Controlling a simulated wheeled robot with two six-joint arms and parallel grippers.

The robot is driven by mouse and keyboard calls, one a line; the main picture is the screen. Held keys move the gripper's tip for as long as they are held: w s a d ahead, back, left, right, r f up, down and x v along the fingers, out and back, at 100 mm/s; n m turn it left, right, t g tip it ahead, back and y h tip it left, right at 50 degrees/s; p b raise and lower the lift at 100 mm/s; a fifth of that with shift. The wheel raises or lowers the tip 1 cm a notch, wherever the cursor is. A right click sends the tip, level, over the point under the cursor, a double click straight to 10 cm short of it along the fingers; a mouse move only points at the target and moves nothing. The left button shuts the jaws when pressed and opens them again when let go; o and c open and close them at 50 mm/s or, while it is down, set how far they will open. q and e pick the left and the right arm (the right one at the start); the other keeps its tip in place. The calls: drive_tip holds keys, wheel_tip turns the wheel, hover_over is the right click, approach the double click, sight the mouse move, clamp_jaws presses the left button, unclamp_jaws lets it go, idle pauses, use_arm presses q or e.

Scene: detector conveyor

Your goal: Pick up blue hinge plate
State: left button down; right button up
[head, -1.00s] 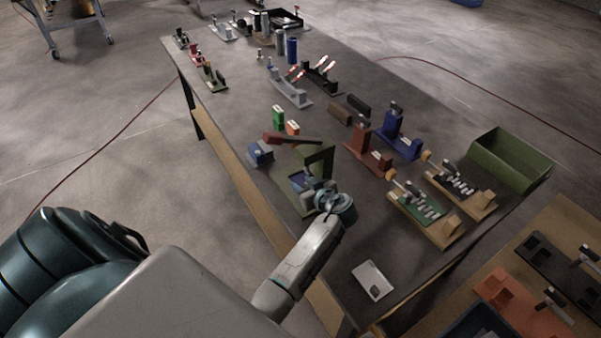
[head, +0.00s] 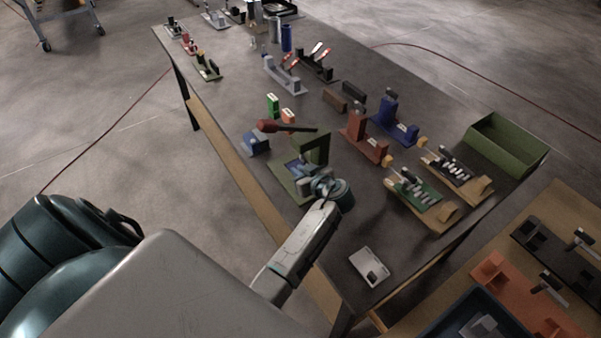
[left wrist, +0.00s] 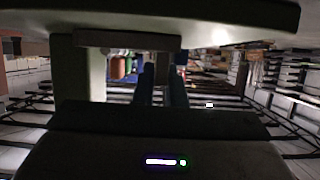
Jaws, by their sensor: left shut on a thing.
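My left gripper (head: 310,181) reaches in from the left arm at the green press fixture (head: 314,148) near the table's front-left edge. Its jaws are shut on a blue piece, seemingly the blue hinge plate (head: 297,168), at the fixture's base, below its upper arm. My wrist hides part of the plate, and I cannot tell whether it is clear of the base. In the left wrist view the two fingers (left wrist: 161,88) stand close together under the fixture's overhang (left wrist: 150,12); the plate is not clear there. My right gripper is not in view.
Red (head: 362,140) and blue (head: 396,125) fixtures stand to the right. A green bin (head: 506,148) is at the far right.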

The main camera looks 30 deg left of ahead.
use_arm(q)
drive_tip(key=shift+r, duration=0.35)
wheel_tip(320, 180, up, 2)
drive_tip(key=shift+s+r+b, duration=0.1)
drive_tip(key=shift+s+b, duration=0.05)
drive_tip(key=shift+b, duration=0.8)
drive_tip(key=s+d+r+b, duration=0.1)
drive_tip(key=s+b, duration=0.4)
drive_tip(key=s, duration=1)
drive_tip(key=shift+v, duration=0.75)
